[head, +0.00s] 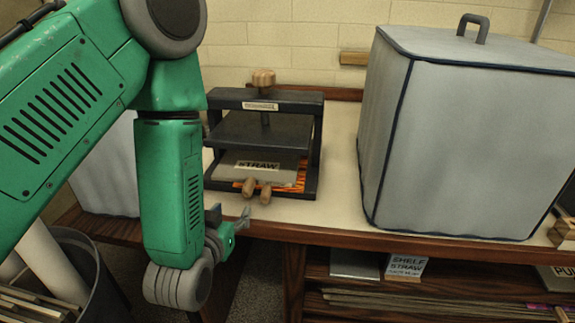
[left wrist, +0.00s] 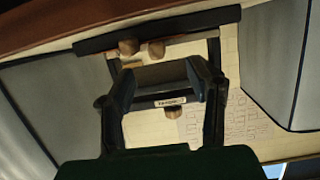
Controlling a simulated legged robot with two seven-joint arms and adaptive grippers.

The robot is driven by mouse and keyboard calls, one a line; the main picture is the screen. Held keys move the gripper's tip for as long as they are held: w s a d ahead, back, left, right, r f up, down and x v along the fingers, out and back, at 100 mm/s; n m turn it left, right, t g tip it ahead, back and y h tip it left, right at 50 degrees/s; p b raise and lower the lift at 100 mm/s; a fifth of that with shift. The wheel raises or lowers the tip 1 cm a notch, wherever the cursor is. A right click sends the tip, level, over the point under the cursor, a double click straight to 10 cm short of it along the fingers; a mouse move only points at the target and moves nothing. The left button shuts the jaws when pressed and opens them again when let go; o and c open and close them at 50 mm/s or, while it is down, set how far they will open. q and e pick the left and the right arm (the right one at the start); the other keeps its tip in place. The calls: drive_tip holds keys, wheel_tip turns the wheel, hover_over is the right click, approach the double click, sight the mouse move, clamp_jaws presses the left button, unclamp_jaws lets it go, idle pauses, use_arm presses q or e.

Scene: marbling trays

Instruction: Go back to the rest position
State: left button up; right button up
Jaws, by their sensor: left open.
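My left arm comes in from the left in the head view and hangs down in front of the bench. My left gripper (head: 230,215) is at its lower end, small and partly hidden by my wrist, near the bench's front edge, in front of the press and left of its wooden handles. In the left wrist view the gripper (left wrist: 163,85) has its two fingers apart with nothing seen held between them. The black press (head: 315,150) stands on the bench behind it, and its frame (left wrist: 225,45) shows beyond the fingers. My right gripper is in neither view.
A grey covered box (head: 460,140) with a top handle stands right on the bench (head: 335,221). A board labelled STRAW (head: 230,170) lies in the press. Shelves (head: 300,262) with sheets are below. A dark bin (head: 105,285) stands lower left. Bench space between press and box is clear.

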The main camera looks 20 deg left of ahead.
use_arm(q)
drive_tip(key=s+d+f+m+g+h, duration=0.1)
drive_tip(key=s+f+g, duration=0.3)
drive_tip(key=s+f, duration=0.3)
drive_tip(key=s+d+f+m+g+h, duration=0.15)
drive_tip(key=s+f+g, duration=0.3)
drive_tip(key=f, duration=0.45)
drive_tip(key=s+f+g, duration=0.5)
drive_tip(key=s+f, duration=0.1)
drive_tip(key=s, duration=0.7)
drive_tip(key=shift+a+f+m+h, duration=0.15)
drive_tip(key=shift+a+m+h, duration=0.05)
drive_tip(key=shift+m+h, duration=0.2)
drive_tip(key=shift+w, duration=0.15)
